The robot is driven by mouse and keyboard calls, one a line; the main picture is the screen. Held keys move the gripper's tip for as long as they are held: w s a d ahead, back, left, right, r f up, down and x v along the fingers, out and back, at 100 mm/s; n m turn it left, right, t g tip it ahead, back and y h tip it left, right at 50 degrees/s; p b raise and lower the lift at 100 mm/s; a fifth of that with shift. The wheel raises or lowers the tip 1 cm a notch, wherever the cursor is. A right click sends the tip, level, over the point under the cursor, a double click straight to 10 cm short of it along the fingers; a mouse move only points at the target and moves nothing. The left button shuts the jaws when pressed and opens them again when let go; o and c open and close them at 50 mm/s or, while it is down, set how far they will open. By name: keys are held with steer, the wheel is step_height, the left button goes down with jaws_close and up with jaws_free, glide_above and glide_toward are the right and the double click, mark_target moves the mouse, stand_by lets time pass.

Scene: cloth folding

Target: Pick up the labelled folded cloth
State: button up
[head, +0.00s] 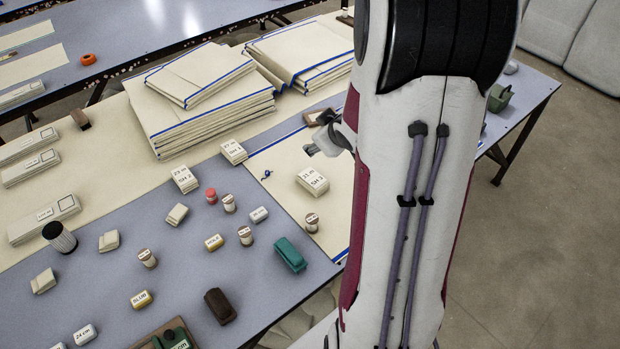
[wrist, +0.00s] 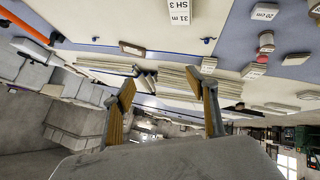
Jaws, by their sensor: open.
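A small cream folded block labelled "31 m SH 3" (head: 312,181) lies on a blue-edged cream cloth in the head view. It also shows at the top edge of the wrist view (wrist: 178,12). Two similar labelled blocks lie to its left, one marked "SH 2" (head: 184,179) and one farther back (head: 233,152). I cannot tell from the pictures which one the task names. My gripper (wrist: 170,68) is open and empty in the wrist view, its two fingers well apart. In the head view my arm hides most of it. It is apart from the "SH 3" block.
Large stacks of blue-edged folded cloth (head: 210,112) stand at the back of the table. Spools, small blocks and a teal object (head: 290,254) are scattered over the grey mat (head: 175,270). A small brown-framed item (head: 322,117) lies behind the "SH 3" block.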

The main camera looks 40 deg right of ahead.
steer(key=s+d+f+t+y, duration=0.1)
steer(key=d+f+t+y, duration=0.15)
steer(key=f, duration=0.75)
steer(key=t+y, duration=0.2)
glide_toward(319, 183)
steer(key=shift+w+d, duration=0.35)
steer(key=shift+w, duration=0.4)
steer(key=shift+s+a+f+m+t, duration=0.3)
steer(key=shift+s+f+t, duration=0.15)
steer(key=shift+s, duration=0.15)
steer(key=shift+w, duration=0.1)
steer(key=shift+x, duration=1.2)
steer(key=shift+w+a, duration=0.1)
steer(key=shift+x, duration=2.5)
steer(key=shift+f, duration=0.1)
steer(key=c, duration=1.2)
